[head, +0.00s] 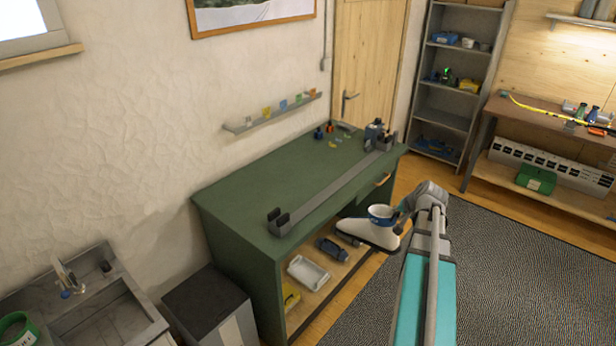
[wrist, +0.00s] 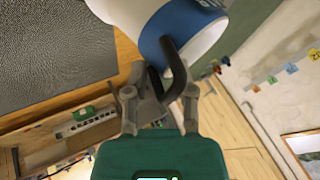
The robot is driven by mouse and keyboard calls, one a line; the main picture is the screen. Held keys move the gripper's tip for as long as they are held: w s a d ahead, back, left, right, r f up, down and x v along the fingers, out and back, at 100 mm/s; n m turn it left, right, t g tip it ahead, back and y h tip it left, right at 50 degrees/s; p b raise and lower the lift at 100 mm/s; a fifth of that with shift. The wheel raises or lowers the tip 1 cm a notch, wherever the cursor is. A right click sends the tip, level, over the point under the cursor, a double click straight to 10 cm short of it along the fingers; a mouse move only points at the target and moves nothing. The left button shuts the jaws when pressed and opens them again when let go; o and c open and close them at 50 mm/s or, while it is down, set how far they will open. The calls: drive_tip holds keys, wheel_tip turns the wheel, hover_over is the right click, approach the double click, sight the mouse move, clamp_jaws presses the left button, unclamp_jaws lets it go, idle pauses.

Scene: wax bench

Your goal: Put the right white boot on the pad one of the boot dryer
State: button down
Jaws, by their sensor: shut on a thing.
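A white boot (head: 368,234) with a blue cuff is held in the air in front of the green bench, toe to the left and opening up. My gripper (head: 400,216) is shut on its cuff from the right.
The green bench (head: 255,200) carries a long grey bar with upright clamps (head: 279,222). Its open shelf holds a white tray (head: 308,274). At right, a long white slatted unit (head: 520,158) and a green box (head: 535,179) sit under a wooden table. A dark rug (head: 500,270) lies clear.

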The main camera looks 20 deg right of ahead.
sight(394, 237)
drive_tip(key=f+b, duration=0.2)
drive_tip(key=f, duration=0.1)
drive_tip(key=f+b, duration=0.3)
drive_tip(key=s+f+b, duration=0.1)
drive_tip(key=f+b, duration=0.2)
drive_tip(key=shift+a+f, duration=0.1)
drive_tip(key=shift+f, duration=0.1)
idle(0.3)
